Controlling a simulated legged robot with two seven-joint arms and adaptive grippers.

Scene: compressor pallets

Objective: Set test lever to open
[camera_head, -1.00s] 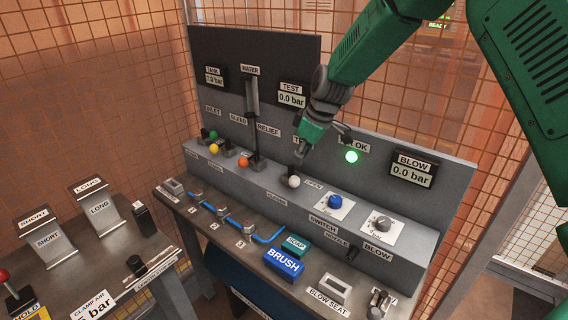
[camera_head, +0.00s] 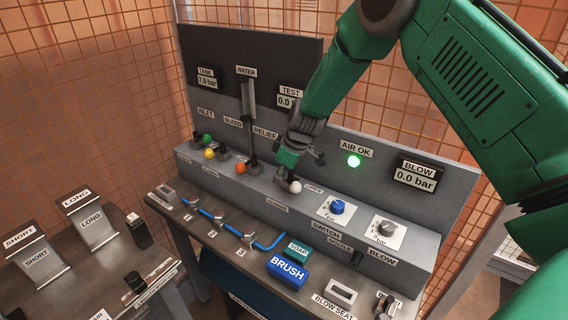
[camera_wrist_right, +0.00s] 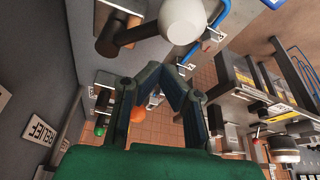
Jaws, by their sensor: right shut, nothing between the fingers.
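The test lever, with a white ball knob (camera_head: 295,187), stands on the grey ledge between a CLOSED label (camera_head: 275,208) on its left and an OPEN label (camera_head: 313,190) on its right. My right gripper (camera_head: 282,181) is shut and empty, just left of the knob. In the right wrist view the white knob (camera_wrist_right: 182,20) and its dark stem lie beyond the shut fingertips (camera_wrist_right: 166,68). I cannot tell whether they touch. The TEST display (camera_head: 287,101) shows 0.0, partly covered by my arm. My left gripper is out of view.
A blue knob (camera_head: 337,207) and a grey BLOW knob (camera_head: 386,228) sit to the right. A blue brush block (camera_head: 287,268) lies on the lower shelf. The AIR OK lamp (camera_head: 353,161) glows green.

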